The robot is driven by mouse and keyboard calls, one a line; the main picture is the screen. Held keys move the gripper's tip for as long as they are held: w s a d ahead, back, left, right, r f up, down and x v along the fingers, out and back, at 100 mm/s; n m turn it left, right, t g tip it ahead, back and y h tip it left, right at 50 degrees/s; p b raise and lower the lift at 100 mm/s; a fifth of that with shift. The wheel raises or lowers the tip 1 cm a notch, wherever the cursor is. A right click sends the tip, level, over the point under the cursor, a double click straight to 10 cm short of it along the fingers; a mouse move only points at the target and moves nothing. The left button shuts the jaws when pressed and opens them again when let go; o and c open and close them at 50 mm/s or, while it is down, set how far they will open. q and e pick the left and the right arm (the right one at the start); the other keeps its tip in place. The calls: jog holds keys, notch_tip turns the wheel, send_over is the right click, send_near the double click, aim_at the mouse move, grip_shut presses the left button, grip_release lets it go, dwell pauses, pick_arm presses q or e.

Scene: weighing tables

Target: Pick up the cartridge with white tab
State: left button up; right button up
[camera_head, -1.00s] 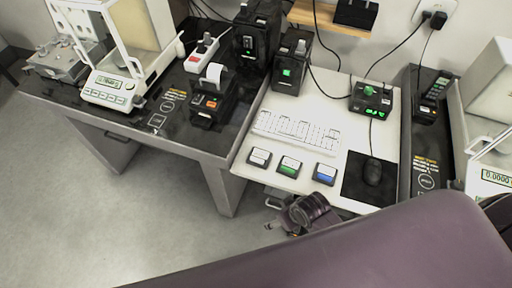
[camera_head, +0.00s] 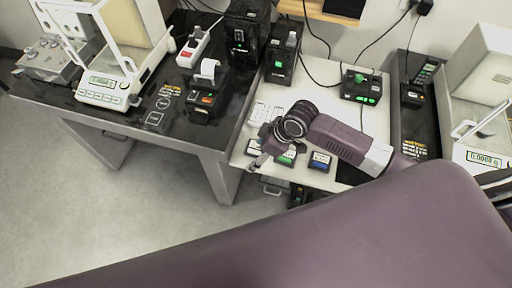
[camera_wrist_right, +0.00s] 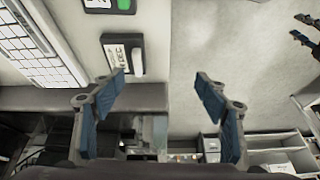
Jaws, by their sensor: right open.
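The cartridge with white tab (camera_wrist_right: 124,56) is a small dark block at the front edge of the white table, with lettering beside its tab in the right wrist view. In the head view this cartridge (camera_head: 254,147) is partly hidden by my right gripper. My right gripper (camera_head: 263,160) is near the table's front edge; in its wrist view the right gripper (camera_wrist_right: 165,90) is open and empty, its blue fingertips apart from the cartridge. Blue-tipped fingers, apparently my left gripper (camera_wrist_right: 304,30), are cut off at the right edge of the wrist view.
A green-tabbed cartridge (camera_head: 287,158) and a blue-tabbed cartridge (camera_head: 320,161) stand in the same row. A white keyboard (camera_wrist_right: 38,42) lies behind. A balance (camera_head: 108,85) and a printer (camera_head: 207,92) stand left. The floor ahead of the table is clear.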

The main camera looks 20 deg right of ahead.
send_near(256, 148)
jog(key=shift+a+f, duration=0.2)
jog(key=shift+p+x, duration=0.4)
jog(key=shift+x, duration=0.9)
jog(key=p+x, duration=0.1)
jog(key=x, duration=0.2)
jog(key=shift+w+f, duration=0.2)
jog(key=shift+f, duration=0.15)
jog(key=shift+w+a+f, duration=0.15)
jog(key=shift+a+f, duration=0.05)
jog(key=shift+f, duration=0.35)
jog(key=c, duration=1.2)
jog(key=shift+c, duration=0.3)
